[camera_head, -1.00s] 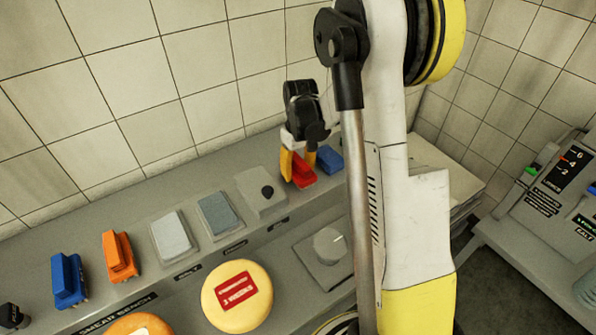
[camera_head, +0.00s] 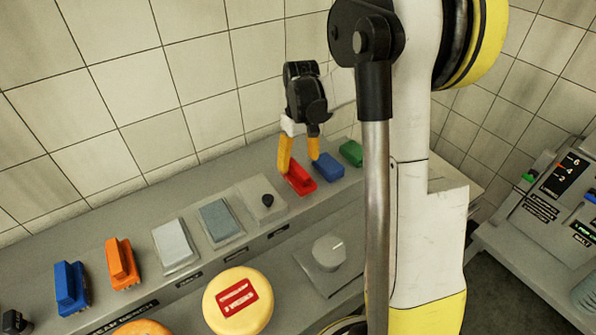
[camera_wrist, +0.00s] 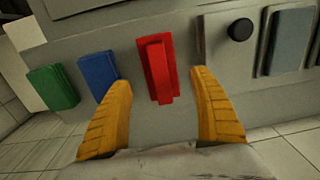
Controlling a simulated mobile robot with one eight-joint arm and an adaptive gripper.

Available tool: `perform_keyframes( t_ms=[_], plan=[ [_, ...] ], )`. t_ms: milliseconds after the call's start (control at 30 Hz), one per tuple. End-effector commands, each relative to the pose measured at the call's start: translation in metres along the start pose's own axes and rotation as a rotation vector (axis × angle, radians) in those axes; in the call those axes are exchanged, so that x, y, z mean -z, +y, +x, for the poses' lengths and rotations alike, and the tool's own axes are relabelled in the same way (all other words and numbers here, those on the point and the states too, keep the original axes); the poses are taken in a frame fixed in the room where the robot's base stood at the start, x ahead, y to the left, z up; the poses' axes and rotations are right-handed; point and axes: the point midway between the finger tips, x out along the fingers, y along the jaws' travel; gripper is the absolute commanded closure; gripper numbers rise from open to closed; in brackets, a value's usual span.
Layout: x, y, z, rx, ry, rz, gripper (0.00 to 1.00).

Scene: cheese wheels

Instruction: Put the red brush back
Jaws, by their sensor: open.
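The red brush (camera_head: 299,178) rests on the back ledge of the grey bench, between the black-knobbed plate and a blue block. My gripper (camera_head: 299,157) is just above it, with its yellow fingers pointing down and spread apart. In the wrist view the red brush (camera_wrist: 156,68) lies ahead of and between the open fingertips of my gripper (camera_wrist: 163,85). Neither finger appears to touch it. A gap shows on both sides of the brush.
Beside the brush are a blue block (camera_head: 328,166) and a green block (camera_head: 351,152). On the other side are a black-knobbed plate (camera_head: 262,200) and two grey pads. An orange brush (camera_head: 121,262) and a blue brush (camera_head: 71,287) stand farther left. A yellow cheese wheel (camera_head: 238,299) sits in front.

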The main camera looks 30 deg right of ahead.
Motion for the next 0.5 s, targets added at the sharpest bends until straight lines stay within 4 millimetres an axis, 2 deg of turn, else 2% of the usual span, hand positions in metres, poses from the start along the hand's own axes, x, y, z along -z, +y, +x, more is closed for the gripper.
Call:
perform_keyframes(
  t_ms=[33,100,333,433,500],
  plan=[
    [0.000,0.000,-0.013,0.000,0.000,0.000,0.29],
    [0.000,0.000,-0.026,0.000,0.000,0.000,0.29],
    [-0.001,-0.002,-0.050,-0.002,0.005,0.000,0.29],
    [-0.008,-0.015,-0.065,-0.013,0.034,-0.001,0.29],
    [-0.019,-0.030,-0.080,-0.027,0.073,0.000,0.29]
  ],
)
